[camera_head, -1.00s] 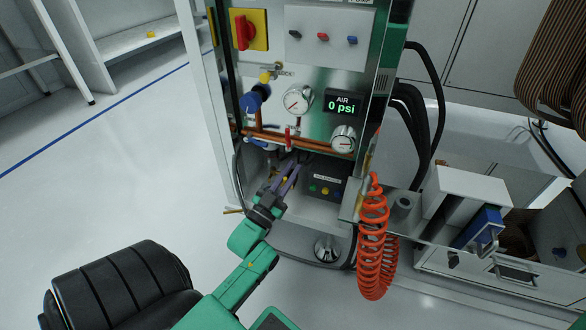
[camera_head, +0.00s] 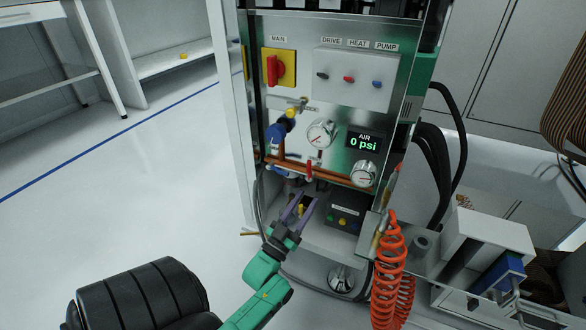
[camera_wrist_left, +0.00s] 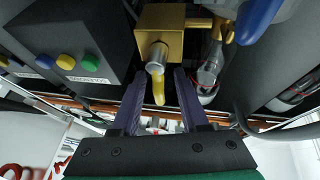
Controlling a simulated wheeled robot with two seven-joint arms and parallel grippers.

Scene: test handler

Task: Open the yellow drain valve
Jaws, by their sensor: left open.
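The yellow drain valve handle (camera_wrist_left: 158,92) hangs from a brass valve block (camera_wrist_left: 161,42) in the left wrist view. My left gripper (camera_wrist_left: 159,78) is open, with one purple finger on each side of the yellow handle. I cannot tell whether either finger touches it. In the head view the left gripper (camera_head: 306,203) reaches into the low opening of the machine, below the copper pipe. The yellow handle (camera_head: 301,211) shows there as a small spot between the fingers. My right gripper is not in view.
A black box with coloured buttons (camera_head: 344,217) stands right beside the fingers. The copper pipe (camera_head: 322,174) and red-handled valve (camera_head: 309,170) are just above. A coiled orange hose (camera_head: 390,270) hangs at the right. The AIR display (camera_head: 364,141) reads 0 psi. Floor at the left is clear.

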